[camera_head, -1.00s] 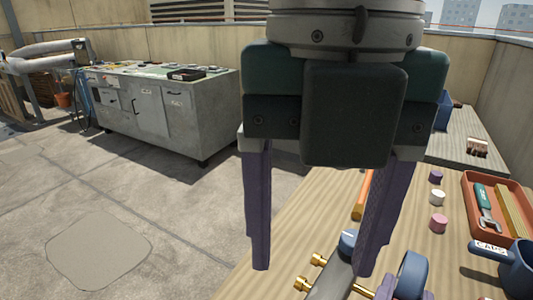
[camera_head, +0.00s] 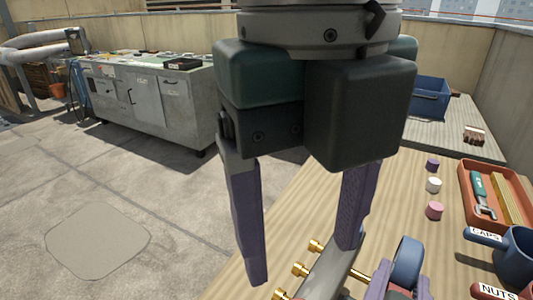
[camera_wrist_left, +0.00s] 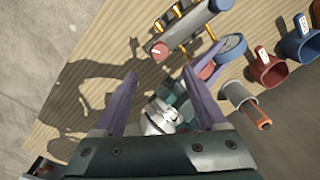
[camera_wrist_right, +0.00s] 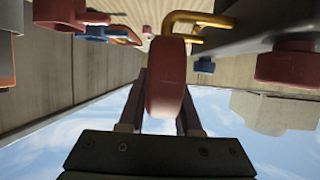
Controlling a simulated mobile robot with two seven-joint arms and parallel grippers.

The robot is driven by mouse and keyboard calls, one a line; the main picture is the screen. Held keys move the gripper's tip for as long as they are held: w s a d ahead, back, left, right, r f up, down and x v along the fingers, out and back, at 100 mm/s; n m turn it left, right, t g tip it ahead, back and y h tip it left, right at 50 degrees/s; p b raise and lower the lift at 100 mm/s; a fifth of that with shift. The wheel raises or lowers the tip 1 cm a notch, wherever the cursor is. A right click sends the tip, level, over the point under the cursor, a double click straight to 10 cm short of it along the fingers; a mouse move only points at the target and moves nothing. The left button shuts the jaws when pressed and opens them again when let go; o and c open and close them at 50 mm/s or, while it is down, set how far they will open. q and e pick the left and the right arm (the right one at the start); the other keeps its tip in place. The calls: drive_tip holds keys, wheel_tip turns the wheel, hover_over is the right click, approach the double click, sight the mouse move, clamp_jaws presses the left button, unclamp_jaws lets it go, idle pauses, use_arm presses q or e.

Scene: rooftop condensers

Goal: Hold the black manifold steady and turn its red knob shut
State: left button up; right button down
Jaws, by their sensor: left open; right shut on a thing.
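The black manifold (camera_head: 328,277) is a dark bar with brass fittings over the wooden table; it also shows in the left wrist view (camera_wrist_left: 194,27). Its red knob (camera_wrist_left: 160,50) and a blue knob (camera_wrist_left: 222,5) are at its two ends. The red knob also shows in the right wrist view (camera_wrist_right: 286,64), but I cannot make it out in the head view. My left gripper (camera_head: 303,265) is open and empty, pointing down above and beside the manifold. My right gripper (camera_wrist_right: 165,105) is shut on a red gauge (camera_wrist_right: 165,78) joined to the manifold by a brass pipe. A blue gauge (camera_head: 408,262) stands beside it.
A CAPS mug (camera_head: 516,258) and a NUTS mug (camera_head: 495,291) stand at the right. An orange tray (camera_head: 466,197) holds a wrench. Purple, white and pink caps (camera_head: 434,211) lie nearby. A blue bin (camera_head: 430,98) and a grey workbench (camera_head: 150,95) are further back.

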use_arm(q)
drive_tip(key=f, duration=1)
drive_tip(key=shift+d+f, duration=0.2)
clamp_jaws()
